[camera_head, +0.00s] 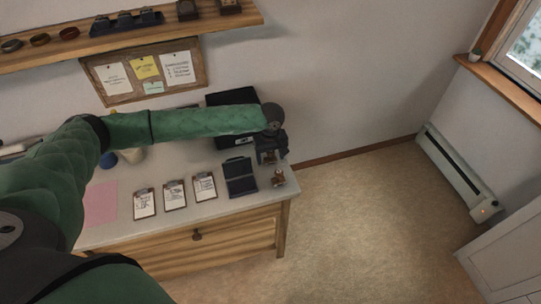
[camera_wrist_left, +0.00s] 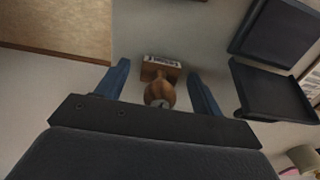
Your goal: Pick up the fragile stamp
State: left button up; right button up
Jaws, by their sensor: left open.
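The stamp (camera_head: 278,179) stands on the desk top near its right end, beside the open black ink pad. In the left wrist view the stamp (camera_wrist_left: 160,72) has a round wooden handle and a wooden block with a small printed label, too small to read surely. My left gripper (camera_head: 269,157) is above and just behind the stamp in the head view. In the wrist view its two blue fingers (camera_wrist_left: 158,72) are open, one on each side of the stamp, with gaps on both sides. My right gripper is not in view.
The open black ink pad (camera_head: 241,177) lies left of the stamp; it also shows in the wrist view (camera_wrist_left: 272,90). Several clipboards (camera_head: 175,194) and a pink sheet (camera_head: 101,203) lie further left. A black box (camera_head: 232,98) stands behind my arm. The desk's right edge is close.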

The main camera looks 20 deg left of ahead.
pick_arm(q)
jog(key=shift+f, duration=0.35)
jog(key=c, duration=1.1)
jog(key=shift+o, duration=0.2)
jog(key=shift+r, duration=0.1)
